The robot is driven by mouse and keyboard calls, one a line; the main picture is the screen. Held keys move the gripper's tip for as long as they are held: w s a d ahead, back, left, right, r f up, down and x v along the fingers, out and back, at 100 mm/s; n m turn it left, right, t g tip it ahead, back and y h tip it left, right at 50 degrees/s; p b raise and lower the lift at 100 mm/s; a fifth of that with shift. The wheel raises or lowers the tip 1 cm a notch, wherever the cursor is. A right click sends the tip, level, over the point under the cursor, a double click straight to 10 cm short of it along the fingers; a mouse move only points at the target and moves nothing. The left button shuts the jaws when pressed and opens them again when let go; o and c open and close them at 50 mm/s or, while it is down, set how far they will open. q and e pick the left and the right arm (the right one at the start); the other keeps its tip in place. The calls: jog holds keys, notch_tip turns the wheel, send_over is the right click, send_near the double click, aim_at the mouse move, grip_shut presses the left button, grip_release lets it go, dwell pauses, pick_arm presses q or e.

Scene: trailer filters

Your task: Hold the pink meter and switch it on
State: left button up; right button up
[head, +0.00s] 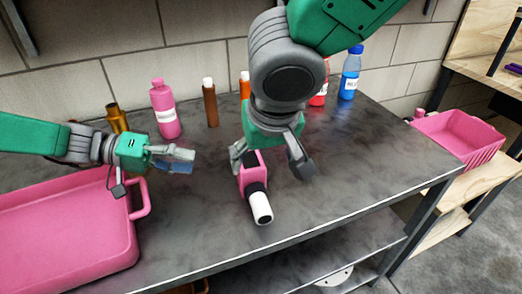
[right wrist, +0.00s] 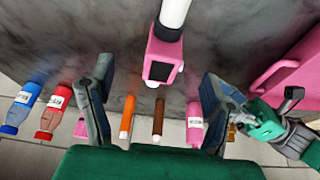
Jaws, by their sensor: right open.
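The pink meter (head: 252,183) is a pink block with a black part and a white cylinder, lying on the grey table top in the middle of the head view. In the right wrist view the meter (right wrist: 162,58) shows its pink body and a dark square face, with the white part toward the top. My right gripper (head: 271,172) is open above the table, its fingers spread to either side of the meter's body, not closed on it. My left gripper (head: 176,157) is at the left, apart from the meter; its finger gap is unclear.
A pink tray (head: 70,235) stands at the front left. A pink bottle (head: 164,112), a brown bottle (head: 210,105) and a blue bottle (head: 349,75) stand along the back wall. A pink basket (head: 460,138) is on the right shelf. The table is clear right of the meter.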

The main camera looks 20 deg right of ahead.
aim_at(251, 181)
pick_arm(q)
jog(key=shift+a, duration=0.35)
jog(key=shift+d, duration=0.2)
pick_arm(e)
jog(key=x, duration=0.8)
jog(key=w+x, duration=0.1)
jog(key=x, duration=0.2)
jog(key=shift+w+a+f, duration=0.15)
jog(key=shift+w+a, duration=0.05)
jog(key=shift+a, duration=0.15)
pick_arm(q)
jog(key=shift+a, duration=0.15)
pick_arm(e)
jog(key=shift+w+a+f, duration=0.15)
jog(key=shift+w+f, duration=0.1)
jog(key=shift+f, duration=0.3)
pick_arm(q)
jog(key=shift+a, duration=0.15)
pick_arm(e)
jog(key=shift+a, duration=0.1)
jog(key=shift+c, duration=0.4)
jog(key=c, duration=1.3)
pick_arm(q)
grip_shut()
pick_arm(e)
jog(key=shift+f, duration=0.1)
